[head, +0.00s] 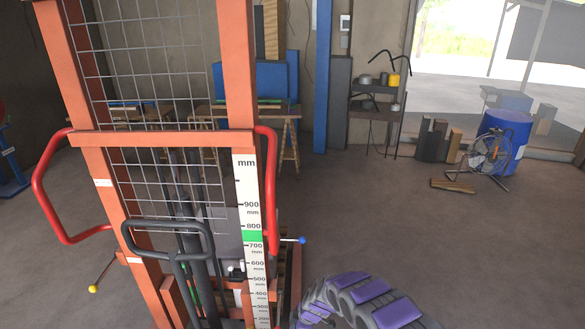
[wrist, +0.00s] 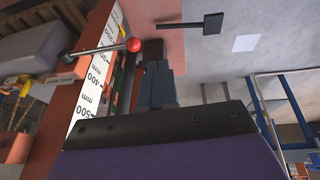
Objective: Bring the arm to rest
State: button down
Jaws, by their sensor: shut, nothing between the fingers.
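My arm (head: 365,302), with purple and grey links, shows at the bottom of the head view, just right of the orange machine's base. My gripper (wrist: 157,68) is not visible in the head view. In the wrist view its dark fingers are together, with nothing seen between them. A lever with a red knob (wrist: 134,45) shows just left of the fingertips in that view; I cannot tell whether they touch. The machine's white scale (wrist: 92,88) lies further left in the wrist view.
The orange frame (head: 238,70) with wire mesh and red side handles (head: 267,185) stands close on the left. A blue-knobbed lever (head: 301,240) sticks out to the right. The floor (head: 400,225) to the right is clear up to a fan (head: 487,153) and blue barrel (head: 511,135).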

jog(key=s+d+r+m+g+h, duration=0.1)
jog(key=s+d+r+m+h, duration=0.25)
jog(key=d+r, duration=0.7)
jog(key=s+d+r+m+h, duration=0.2)
jog(key=s+d+r+m, duration=0.15)
jog(key=d+r, duration=0.7)
jog(key=s+a+r+m+b, duration=0.15)
jog(key=s+r+m, duration=0.25)
jog(key=s+r, duration=0.5)
jog(key=s+a+r+m, duration=0.3)
jog(key=s+r, duration=0.5)
jog(key=r, duration=0.2)
jog(key=s+a+r+m+g, duration=0.1)
jog(key=s+a, duration=0.1)
jog(key=s, duration=0.8)
jog(key=s+a+r+m+g+y, duration=0.1)
jog(key=s+a+r+m, duration=0.1)
jog(key=s, duration=0.9)
jog(key=shift+s, duration=0.15)
